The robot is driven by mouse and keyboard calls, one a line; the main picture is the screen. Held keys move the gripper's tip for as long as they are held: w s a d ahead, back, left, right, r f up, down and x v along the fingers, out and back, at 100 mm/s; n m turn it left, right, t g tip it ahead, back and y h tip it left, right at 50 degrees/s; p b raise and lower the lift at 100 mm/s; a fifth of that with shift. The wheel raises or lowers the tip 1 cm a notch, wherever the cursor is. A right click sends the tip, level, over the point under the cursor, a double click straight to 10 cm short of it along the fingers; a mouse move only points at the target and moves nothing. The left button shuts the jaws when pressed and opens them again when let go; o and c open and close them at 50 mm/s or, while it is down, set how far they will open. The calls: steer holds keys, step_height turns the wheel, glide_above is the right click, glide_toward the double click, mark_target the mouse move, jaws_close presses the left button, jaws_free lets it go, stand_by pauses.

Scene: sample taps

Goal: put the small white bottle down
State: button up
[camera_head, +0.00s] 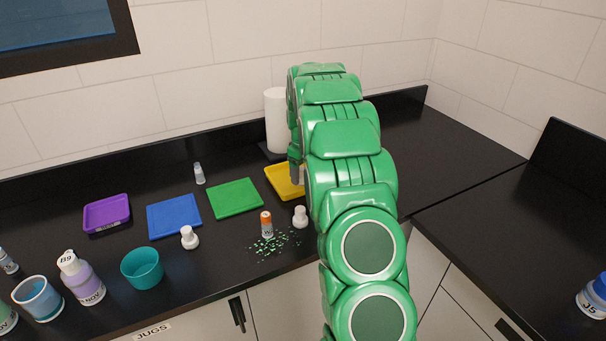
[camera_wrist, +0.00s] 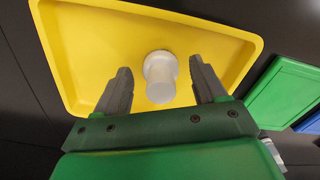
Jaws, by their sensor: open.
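A small white bottle (camera_wrist: 160,78) is at the yellow tray (camera_wrist: 75,45) in the wrist view, and it looks to be resting on the tray. My gripper (camera_wrist: 160,68) is open, with one grey finger on each side of the bottle and a visible gap to both. In the head view the yellow tray (camera_head: 276,184) is partly behind my green arm. The tip of my gripper (camera_head: 296,173) shows over the tray there, and the bottle between the fingers is hidden.
Two other white bottles (camera_head: 189,238) (camera_head: 300,217) stand near the counter front. An orange-capped bottle (camera_head: 266,224) stands among green bits. Green (camera_head: 235,198), blue (camera_head: 174,216) and purple (camera_head: 106,212) trays lie left of the yellow one. A paper roll (camera_head: 277,120) stands behind.

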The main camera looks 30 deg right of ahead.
step_height(320, 180, up, 10)
steer(key=shift+w+f, duration=0.1)
steer(key=s+a+r+m, duration=0.1)
steer(key=s+a+r, duration=0.4)
steer(key=s+a, duration=0.45)
steer(key=s+a+r+m, duration=0.1)
steer(key=s+a+r, duration=0.45)
steer(key=s, duration=0.75)
steer(key=s+a+f, duration=0.2)
steer(key=s, duration=0.7)
steer(key=s+a+f+m+g, duration=0.1)
steer(key=s+a+f, duration=0.1)
steer(key=s, duration=0.8)
steer(key=s+a+f+m, duration=0.1)
steer(key=s+a, duration=0.3)
steer(key=s, duration=0.5)
steer(key=shift+s+a+f+g, duration=0.25)
steer(key=shift+f+g, duration=0.15)
steer(key=shift+f, duration=0.1)
steer(key=shift+o, duration=0.3)
steer(key=shift+w, duration=0.1)
